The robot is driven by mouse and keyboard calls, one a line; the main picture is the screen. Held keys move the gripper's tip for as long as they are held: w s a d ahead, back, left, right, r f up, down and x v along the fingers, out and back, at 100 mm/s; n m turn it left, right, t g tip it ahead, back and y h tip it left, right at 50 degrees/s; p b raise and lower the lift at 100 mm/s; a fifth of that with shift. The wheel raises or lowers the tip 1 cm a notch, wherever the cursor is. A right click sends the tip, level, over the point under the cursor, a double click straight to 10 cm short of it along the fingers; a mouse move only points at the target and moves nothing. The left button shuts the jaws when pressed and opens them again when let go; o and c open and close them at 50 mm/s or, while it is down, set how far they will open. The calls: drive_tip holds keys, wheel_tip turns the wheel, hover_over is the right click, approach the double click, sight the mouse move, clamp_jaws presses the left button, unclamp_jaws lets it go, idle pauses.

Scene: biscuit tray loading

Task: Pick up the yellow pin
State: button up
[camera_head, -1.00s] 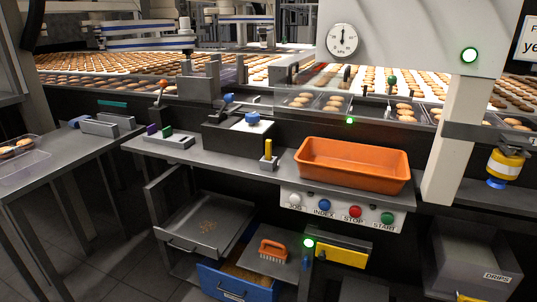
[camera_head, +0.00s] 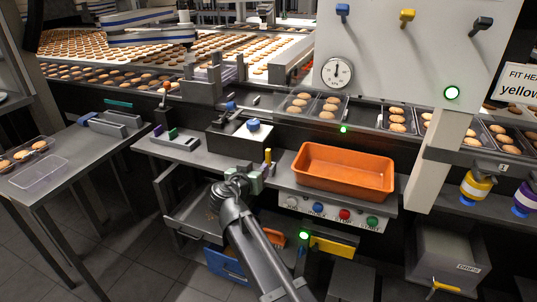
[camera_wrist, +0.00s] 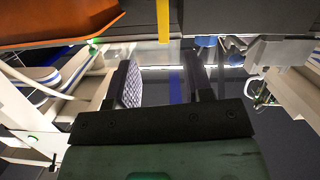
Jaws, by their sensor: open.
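The yellow pin (camera_head: 267,156) stands upright near the front edge of the grey shelf, between the orange bin (camera_head: 345,173) and the dark box with a blue knob (camera_head: 253,125). My gripper (camera_head: 262,172) is just in front of the pin, its fingers partly hard to make out there. In the wrist view my gripper (camera_wrist: 163,65) is open and empty. The yellow pin (camera_wrist: 163,20) shows beyond the fingertips, in line with the gap between them. Its upper part in that view is cut off by the frame edge.
A button panel (camera_head: 330,212) hangs below the orange bin. Trays of biscuits (camera_head: 318,105) line the conveyor behind. A white post (camera_head: 437,165) stands right of the bin.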

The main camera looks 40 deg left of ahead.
sight(267, 156)
drive_tip(key=shift+m+y, duration=0.3)
drive_tip(key=shift+m, duration=0.3)
drive_tip(key=b+x, duration=0.1)
drive_tip(key=x, duration=0.3)
drive_tip(key=shift+w+a, duration=0.25)
drive_tip(key=shift+w, duration=0.1)
drive_tip(key=x, duration=0.3)
drive_tip(key=b+x, duration=0.1)
drive_tip(key=x, duration=0.2)
drive_tip(key=shift+r, duration=0.2)
drive_tip(key=shift+d, duration=0.1)
clamp_jaws()
drive_tip(key=shift+r, duration=0.1)
wheel_tip(267, 156, up, 20)
drive_tip(key=p, duration=2)
